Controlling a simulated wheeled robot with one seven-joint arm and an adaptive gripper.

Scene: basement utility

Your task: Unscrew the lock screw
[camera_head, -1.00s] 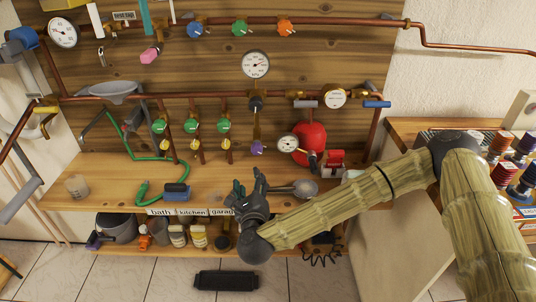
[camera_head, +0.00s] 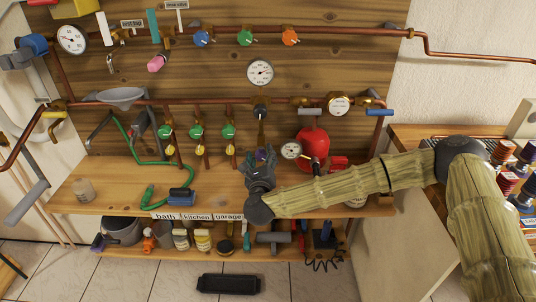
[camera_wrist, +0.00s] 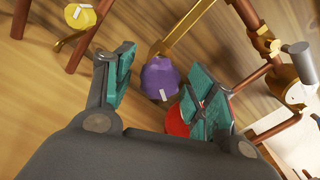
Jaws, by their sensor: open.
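The lock screw cannot be told apart for sure. A purple knob with a small white mark (camera_wrist: 160,79) hangs at the lower end of a brass pipe in the wrist view. My gripper (camera_wrist: 166,62) is open, with its teal-padded fingers on either side of the knob's line. The knob lies beyond the fingertips and does not appear clasped. In the head view my gripper (camera_head: 259,160) is in front of the lower end of the central vertical pipe (camera_head: 261,130) and mostly hides the knob there.
A red vessel (camera_head: 313,146) and a small gauge (camera_head: 291,150) are close on the right. Green valves (camera_head: 228,131) with yellow knobs below are on the left. The bench (camera_head: 110,195) holds a blue-and-black tool (camera_head: 181,197). Copper pipes cross the wooden panel.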

